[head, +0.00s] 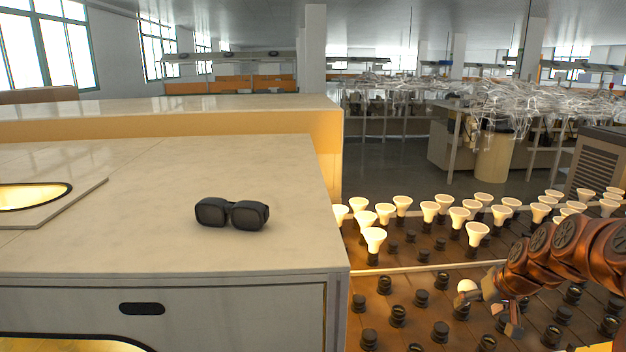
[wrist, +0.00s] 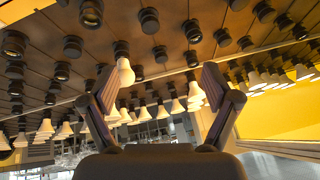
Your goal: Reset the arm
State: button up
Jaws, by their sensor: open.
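My gripper (head: 490,306) is at the right of the head view, low over the board of sockets. In the wrist view my gripper (wrist: 158,84) is open, its two fingers spread wide with nothing held. A white bulb (wrist: 125,72) stands in a socket beyond the fingers, nearer the left one and apart from it as far as I can tell. In the head view a round white bulb (head: 467,286) shows beside the fingertips; whether they touch is unclear.
Rows of white bulbs (head: 374,238) stand in sockets on the brown board, with several bare black sockets (head: 440,331) in front. A pale counter (head: 130,215) with dark goggles (head: 232,213) fills the left. A yellow surface (wrist: 285,100) lies right in the wrist view.

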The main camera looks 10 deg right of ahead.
jog(key=s+a+r+n+g, duration=0.1)
jog(key=s+a, duration=0.2)
jog(key=a, duration=0.5)
jog(key=s+a+r+n+g+y, duration=0.1)
jog(key=s+a+r, duration=0.15)
jog(key=a, duration=0.45)
jog(key=s+a+n+g, duration=0.15)
jog(key=s+a, duration=0.25)
jog(key=a, duration=0.4)
jog(key=s+a+g, duration=0.2)
jog(key=s+a, duration=0.2)
jog(key=s, duration=0.6)
jog(key=s+a+g+h+p, duration=0.1)
jog(key=s+a, duration=0.3)
jog(key=s, duration=0.6)
jog(key=shift+s+f+g, duration=0.2)
jog(key=shift+s+g, duration=0.15)
jog(key=shift+g, duration=0.1)
jog(key=shift+a, duration=0.1)
jog(key=shift+c, duration=0.3)
